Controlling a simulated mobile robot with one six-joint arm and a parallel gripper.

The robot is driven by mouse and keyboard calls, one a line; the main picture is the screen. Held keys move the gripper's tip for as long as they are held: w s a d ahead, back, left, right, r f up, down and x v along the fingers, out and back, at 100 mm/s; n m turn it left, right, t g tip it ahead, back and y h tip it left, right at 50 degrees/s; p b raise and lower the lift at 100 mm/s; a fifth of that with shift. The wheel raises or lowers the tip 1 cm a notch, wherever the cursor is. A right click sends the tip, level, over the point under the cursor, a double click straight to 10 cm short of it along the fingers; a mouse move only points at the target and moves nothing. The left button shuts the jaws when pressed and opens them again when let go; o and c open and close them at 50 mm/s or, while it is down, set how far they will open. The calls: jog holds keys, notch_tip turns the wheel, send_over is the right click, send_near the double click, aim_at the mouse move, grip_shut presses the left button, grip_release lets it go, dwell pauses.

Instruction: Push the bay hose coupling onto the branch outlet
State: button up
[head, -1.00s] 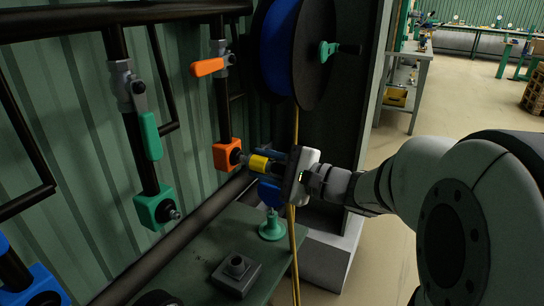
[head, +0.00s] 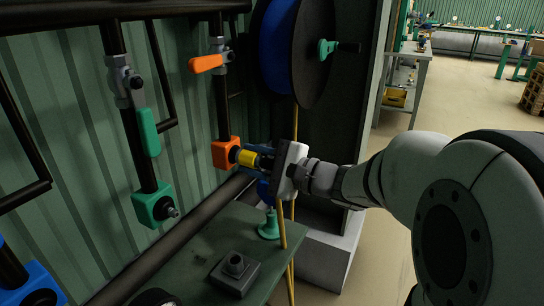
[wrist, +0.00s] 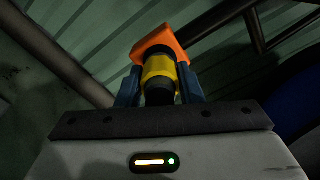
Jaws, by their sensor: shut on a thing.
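The hose coupling, with a yellow band (head: 248,158), is held in my gripper (head: 261,160), which is shut on it. In the wrist view the coupling (wrist: 160,72) sits between the two dark blue fingers (wrist: 160,88). Its front end meets the orange block of the branch outlet (head: 225,153); the orange block also shows in the wrist view (wrist: 160,44) right beyond the yellow band. The outlet's nozzle is mostly hidden, so I cannot tell how deeply they are joined. A yellow-brown hose (head: 282,222) hangs down below my gripper.
A green-block outlet (head: 154,207) and a blue one (head: 36,285) stand to the left. An orange lever (head: 206,64) sits above. A hose reel (head: 305,55) is behind. A green bench (head: 212,240) bears a dark socket block (head: 235,272) and a green stand (head: 270,226).

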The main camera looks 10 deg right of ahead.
jog(key=o, duration=1.2)
jog(key=shift+c, duration=0.2)
jog(key=shift+c, duration=0.5)
jog(key=shift+d, duration=0.15)
jog(key=shift+v, duration=2)
jog(key=shift+s, duration=0.1)
jog(key=shift+d, duration=0.1)
